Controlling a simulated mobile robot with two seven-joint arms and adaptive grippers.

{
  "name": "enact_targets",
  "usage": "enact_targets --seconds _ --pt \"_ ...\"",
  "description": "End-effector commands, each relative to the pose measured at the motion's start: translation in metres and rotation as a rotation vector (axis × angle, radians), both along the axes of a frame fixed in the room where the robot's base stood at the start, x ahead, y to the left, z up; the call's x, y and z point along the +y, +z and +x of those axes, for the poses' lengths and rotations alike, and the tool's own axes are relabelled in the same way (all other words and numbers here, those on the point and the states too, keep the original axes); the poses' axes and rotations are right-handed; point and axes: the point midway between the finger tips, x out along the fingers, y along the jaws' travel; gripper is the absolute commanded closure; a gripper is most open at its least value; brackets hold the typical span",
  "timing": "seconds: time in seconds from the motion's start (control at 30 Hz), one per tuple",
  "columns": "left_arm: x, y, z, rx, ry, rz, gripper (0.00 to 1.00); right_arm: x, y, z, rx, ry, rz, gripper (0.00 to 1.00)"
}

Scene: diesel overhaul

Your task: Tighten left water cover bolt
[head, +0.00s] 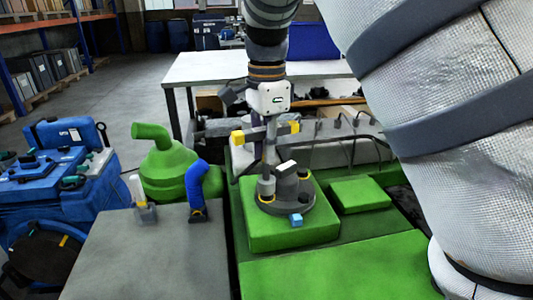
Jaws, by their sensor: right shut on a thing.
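My right gripper (269,128) comes down from the top centre. It is shut on a T-shaped tool (258,134) with yellow ends on its crossbar. The tool's shaft stands upright and runs down to the left side of the dark grey round water cover (288,204). Its lower end hides the left bolt, so I cannot tell how far the bolt is in. The cover sits on a green block (262,233) and has a small blue piece (296,220) at its front edge. My left gripper is not in view.
A grey worktop (140,262) at front left carries a blue bent pipe (196,185) and a white-topped piece (139,195). A green housing with a spout (170,165) stands behind. Blue tool cases (62,165) lie left. My large grey arm fills the right side.

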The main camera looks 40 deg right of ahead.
Motion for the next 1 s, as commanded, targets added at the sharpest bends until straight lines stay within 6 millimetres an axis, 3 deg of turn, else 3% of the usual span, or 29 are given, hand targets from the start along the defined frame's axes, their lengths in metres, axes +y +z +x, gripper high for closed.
enact_targets --seconds 0.17,1.0 --pt "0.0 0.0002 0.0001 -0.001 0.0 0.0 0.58 0.0004 0.0002 -0.0003 -0.001 0.231 0.004 1.0" --pt "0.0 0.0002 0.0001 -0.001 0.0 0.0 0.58 -0.0006 0.0003 -0.001 -0.002 1.95 -0.002 1.0"
